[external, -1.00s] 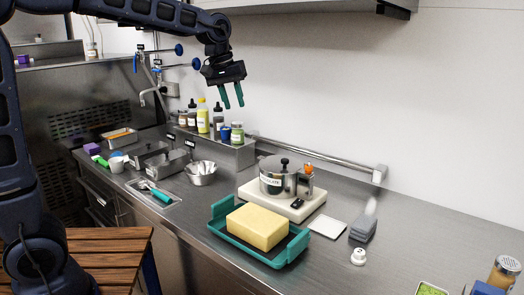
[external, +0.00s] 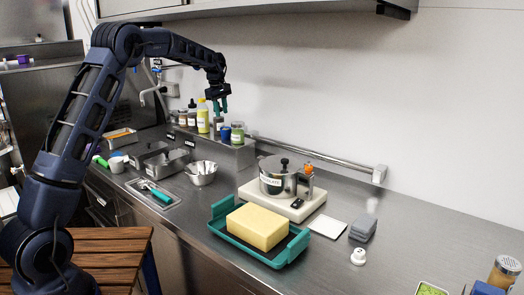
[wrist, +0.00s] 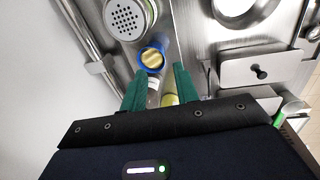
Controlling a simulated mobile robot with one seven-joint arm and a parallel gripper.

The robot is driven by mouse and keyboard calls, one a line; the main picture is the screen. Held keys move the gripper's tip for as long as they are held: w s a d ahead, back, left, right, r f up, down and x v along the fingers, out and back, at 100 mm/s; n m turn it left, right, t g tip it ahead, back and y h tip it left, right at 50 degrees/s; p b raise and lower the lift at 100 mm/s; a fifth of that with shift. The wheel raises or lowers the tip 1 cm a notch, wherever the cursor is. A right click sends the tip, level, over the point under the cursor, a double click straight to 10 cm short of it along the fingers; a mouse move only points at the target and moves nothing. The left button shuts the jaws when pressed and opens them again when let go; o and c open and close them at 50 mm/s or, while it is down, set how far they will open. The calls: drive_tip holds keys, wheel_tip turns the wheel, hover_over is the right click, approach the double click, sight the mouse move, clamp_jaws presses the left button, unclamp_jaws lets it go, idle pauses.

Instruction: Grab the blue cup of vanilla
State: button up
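A small blue cup (external: 225,133) stands on the raised steel ledge at the back of the counter, between a dark-capped bottle and a green-labelled jar. In the wrist view the blue cup (wrist: 144,57) shows from above with a tan-gold top, just beyond the fingertips. My gripper (external: 220,107) points down above the row of bottles, close over the cup's left side. In the wrist view my gripper (wrist: 160,72) has its two green fingers apart, with nothing held between them. I cannot read the cup's label.
A jar with a perforated lid (wrist: 127,17) stands close beside the cup. A yellow bottle (external: 202,118) and other bottles crowd its left. A steel bowl (external: 202,174), a pot (external: 271,184) and a teal tray (external: 226,246) with a yellow block are on the counter.

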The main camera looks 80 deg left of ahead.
drive_tip(key=s+a+f, duration=0.1)
drive_tip(key=a, duration=0.1)
hover_over(224, 139)
drive_tip(key=s, duration=0.1)
drive_tip(key=shift+n, duration=0.3)
wheel_tip(224, 139, down, 6)
drive_tip(key=shift+a+r, duration=0.1)
drive_tip(key=shift+r, duration=0.15)
drive_tip(key=shift+w+f, duration=0.15)
drive_tip(key=shift+f, duration=1.2)
drive_tip(key=shift+w+f, duration=0.1)
drive_tip(key=shift+f, duration=1.2)
clamp_jaws()
